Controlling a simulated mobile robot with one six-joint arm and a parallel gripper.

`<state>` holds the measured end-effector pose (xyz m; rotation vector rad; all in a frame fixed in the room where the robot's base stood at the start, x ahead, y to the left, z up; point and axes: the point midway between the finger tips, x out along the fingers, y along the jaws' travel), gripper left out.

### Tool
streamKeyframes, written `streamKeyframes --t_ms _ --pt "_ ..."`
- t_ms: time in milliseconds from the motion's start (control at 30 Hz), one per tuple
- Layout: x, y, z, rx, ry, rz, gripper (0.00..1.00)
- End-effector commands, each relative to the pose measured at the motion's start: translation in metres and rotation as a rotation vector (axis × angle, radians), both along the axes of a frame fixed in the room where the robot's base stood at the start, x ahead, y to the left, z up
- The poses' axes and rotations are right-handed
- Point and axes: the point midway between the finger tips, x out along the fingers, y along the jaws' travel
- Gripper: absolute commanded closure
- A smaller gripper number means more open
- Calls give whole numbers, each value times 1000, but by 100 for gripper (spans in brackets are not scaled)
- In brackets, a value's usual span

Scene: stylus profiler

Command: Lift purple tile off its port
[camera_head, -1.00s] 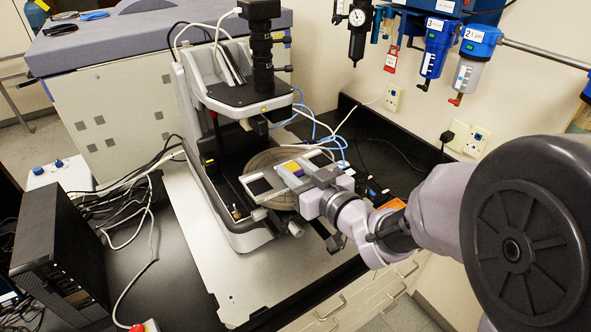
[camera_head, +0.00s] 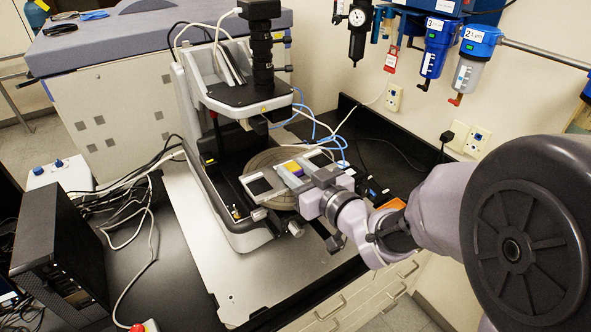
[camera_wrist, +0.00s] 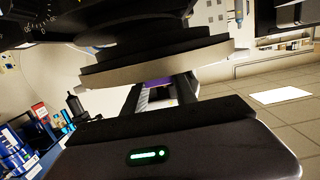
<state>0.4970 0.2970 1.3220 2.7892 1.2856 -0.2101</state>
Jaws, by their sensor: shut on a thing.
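The purple tile (camera_wrist: 157,82) shows as a narrow purple strip between the two dark fingers of my gripper (camera_wrist: 158,92) in the wrist view. My gripper is shut on it. Most of the tile is hidden by the fingers and the round stage above them in that picture.
The profiler's column and camera head (camera_head: 262,60) stand just behind and left of my gripper. A dark square pad (camera_head: 258,186) lies left of it. Blue hoses (camera_head: 318,125) run behind. The front of the grey base plate (camera_head: 222,275) is clear.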

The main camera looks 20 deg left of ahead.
Motion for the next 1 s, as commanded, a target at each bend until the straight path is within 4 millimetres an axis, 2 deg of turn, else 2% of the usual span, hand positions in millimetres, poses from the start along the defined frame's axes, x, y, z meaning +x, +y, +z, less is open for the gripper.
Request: streamKeyframes --t_ms 1000 --pt "0 0 16 1 -1 0 100"
